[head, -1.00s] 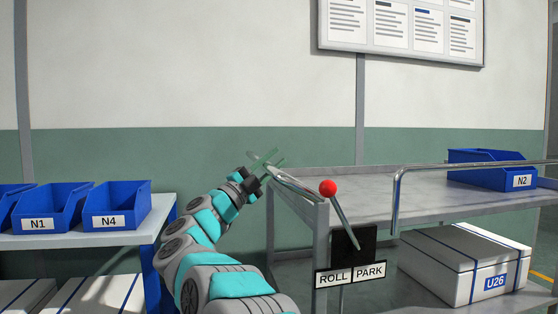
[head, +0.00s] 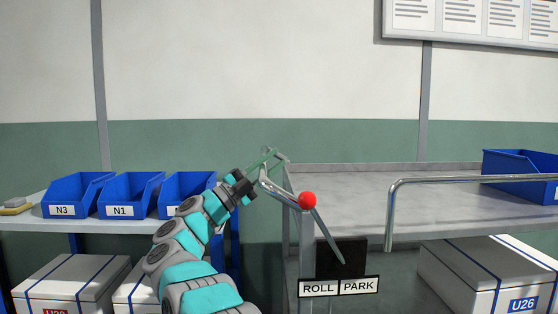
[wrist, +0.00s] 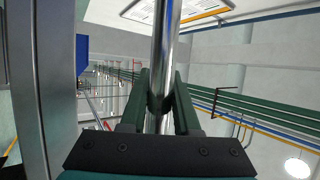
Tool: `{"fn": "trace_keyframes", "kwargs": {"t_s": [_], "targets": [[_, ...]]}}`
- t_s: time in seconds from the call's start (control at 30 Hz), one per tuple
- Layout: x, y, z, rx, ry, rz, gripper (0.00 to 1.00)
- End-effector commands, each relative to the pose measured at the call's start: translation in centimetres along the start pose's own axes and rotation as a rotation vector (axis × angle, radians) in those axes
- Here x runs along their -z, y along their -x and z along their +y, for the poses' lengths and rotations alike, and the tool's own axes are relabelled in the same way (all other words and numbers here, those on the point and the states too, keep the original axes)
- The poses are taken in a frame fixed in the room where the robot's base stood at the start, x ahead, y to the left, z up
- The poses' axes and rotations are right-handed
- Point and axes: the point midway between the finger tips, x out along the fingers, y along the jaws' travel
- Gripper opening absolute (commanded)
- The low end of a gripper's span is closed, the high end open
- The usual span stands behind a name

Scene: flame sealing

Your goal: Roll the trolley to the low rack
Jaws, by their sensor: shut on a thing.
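The grey trolley (head: 305,235) stands at the centre and right, with a wide top deck and a lower deck. My gripper (head: 266,159) is at its left end, with its green fingers shut on the metal push handle (head: 278,190). In the wrist view the handle bar (wrist: 166,45) runs between both fingers of my gripper (wrist: 160,100). A lever with a red knob (head: 307,200) leans left, towards the ROLL side of the ROLL/PARK plate (head: 339,287). A low rack (head: 105,224) with blue bins is at the left. The trolley's wheels are out of view.
Bins N3 (head: 73,195) and N1 (head: 132,195), and another bin, stand on the rack, with white boxes below. A blue bin (head: 515,172) and white box U26 (head: 490,275) are at the right. A narrow gap separates the rack and trolley.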

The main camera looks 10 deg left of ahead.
Motion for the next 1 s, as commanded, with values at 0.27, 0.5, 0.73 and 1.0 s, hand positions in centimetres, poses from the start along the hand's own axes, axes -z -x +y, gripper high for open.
{"fn": "trace_keyframes", "kwargs": {"t_s": [0.27,0.5,0.73,1.0], "targets": [[0.22,0.02,-0.73,0.008,-0.008,0.0,0.0],[0.16,0.05,-0.58,0.006,-0.006,-0.001,0.49],[0.05,0.08,-0.31,0.004,-0.003,-0.001,0.59],[-0.05,0.83,-0.19,0.003,-0.002,-0.003,0.59]]}}
